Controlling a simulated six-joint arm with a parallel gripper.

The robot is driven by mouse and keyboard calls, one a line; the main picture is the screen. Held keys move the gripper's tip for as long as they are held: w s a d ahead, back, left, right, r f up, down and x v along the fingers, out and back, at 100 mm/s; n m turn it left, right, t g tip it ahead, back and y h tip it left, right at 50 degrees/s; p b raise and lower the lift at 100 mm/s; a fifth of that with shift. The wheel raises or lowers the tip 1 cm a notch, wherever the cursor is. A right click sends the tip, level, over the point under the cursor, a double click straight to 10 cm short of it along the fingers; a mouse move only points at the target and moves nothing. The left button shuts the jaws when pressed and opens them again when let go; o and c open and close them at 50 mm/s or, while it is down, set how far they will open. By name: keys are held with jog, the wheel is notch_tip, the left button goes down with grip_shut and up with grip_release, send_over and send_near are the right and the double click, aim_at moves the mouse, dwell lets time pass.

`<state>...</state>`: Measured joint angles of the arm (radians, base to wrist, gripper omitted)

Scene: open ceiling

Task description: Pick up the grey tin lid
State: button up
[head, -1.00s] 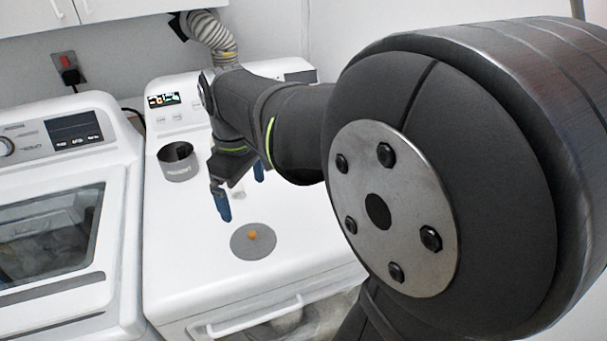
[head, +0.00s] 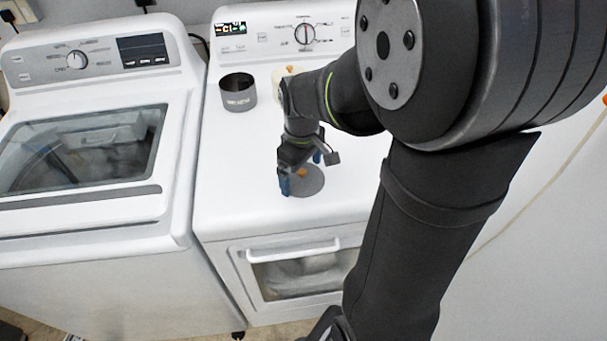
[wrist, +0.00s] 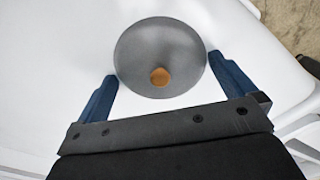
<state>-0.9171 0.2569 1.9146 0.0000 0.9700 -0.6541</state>
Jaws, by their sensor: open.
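The grey tin lid (head: 309,184) is a flat round disc with a small orange-brown knob, lying on the white top of the right-hand machine near its front edge. It also shows whole in the wrist view (wrist: 160,45). My gripper (head: 301,174) is over the lid, with its blue fingers pointing down. In the wrist view the open fingers (wrist: 162,75) stand on either side of the lid's near half, the knob between them. Nothing is held. I cannot tell whether the fingertips touch the rim.
A dark grey tin (head: 238,100) stands open at the back left of the machine top (head: 240,150). A pale container with an orange-brown knob (head: 286,74) is behind my arm, partly hidden. A second white machine (head: 95,150) is on the left. The top left of the lid is clear.

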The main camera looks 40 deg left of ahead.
jog(key=c, duration=1)
jog(key=shift+s+d+f, duration=0.1)
jog(key=shift+c, duration=0.2)
